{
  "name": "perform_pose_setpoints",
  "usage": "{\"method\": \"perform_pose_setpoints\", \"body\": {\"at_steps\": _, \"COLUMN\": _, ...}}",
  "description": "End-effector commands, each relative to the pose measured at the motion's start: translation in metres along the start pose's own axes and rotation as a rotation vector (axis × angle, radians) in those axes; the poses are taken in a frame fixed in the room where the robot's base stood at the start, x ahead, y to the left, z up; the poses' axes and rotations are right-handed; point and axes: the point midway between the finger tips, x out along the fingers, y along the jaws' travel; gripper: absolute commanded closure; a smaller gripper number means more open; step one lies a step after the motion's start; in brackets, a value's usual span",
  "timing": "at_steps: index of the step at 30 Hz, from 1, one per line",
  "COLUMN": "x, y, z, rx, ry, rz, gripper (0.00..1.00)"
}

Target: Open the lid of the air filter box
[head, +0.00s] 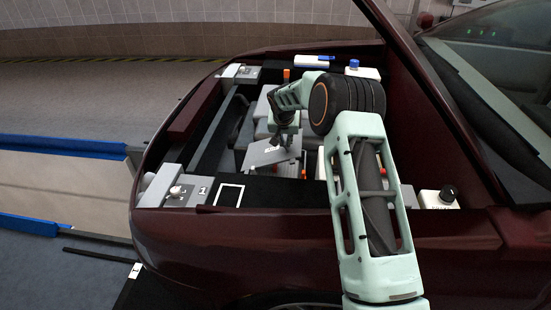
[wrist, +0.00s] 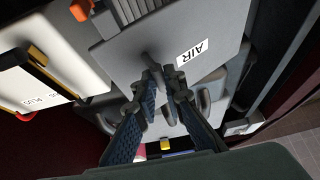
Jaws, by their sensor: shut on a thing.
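The air filter box lid (head: 262,156) is a grey plate with a white AIR label, in the middle of the engine bay. It looks tilted in the head view. The lid fills the upper middle of the wrist view (wrist: 210,25), with a dark handle (wrist: 150,59) standing on it. My gripper (wrist: 163,74) is shut on this handle, its two fingers close together around it. In the head view my gripper (head: 285,138) is just above the lid. The box under the lid is mostly hidden, and I cannot tell how far the lid is raised.
A dark red fender (head: 240,228) borders the bay in front. The raised hood edge (head: 405,50) and windshield (head: 490,70) are at right.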

Motion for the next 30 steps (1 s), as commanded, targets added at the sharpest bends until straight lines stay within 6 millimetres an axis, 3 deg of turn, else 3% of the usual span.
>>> {"method": "perform_pose_setpoints", "body": {"at_steps": 16, "x": -0.017, "y": -0.019, "z": -0.008, "rx": -0.002, "ry": -0.001, "rz": -0.004, "gripper": 1.0}}
{"method": "perform_pose_setpoints", "body": {"at_steps": 30, "x": -0.02, "y": -0.021, "z": -0.01, "rx": -0.001, "ry": -0.003, "rz": -0.003, "gripper": 1.0}}
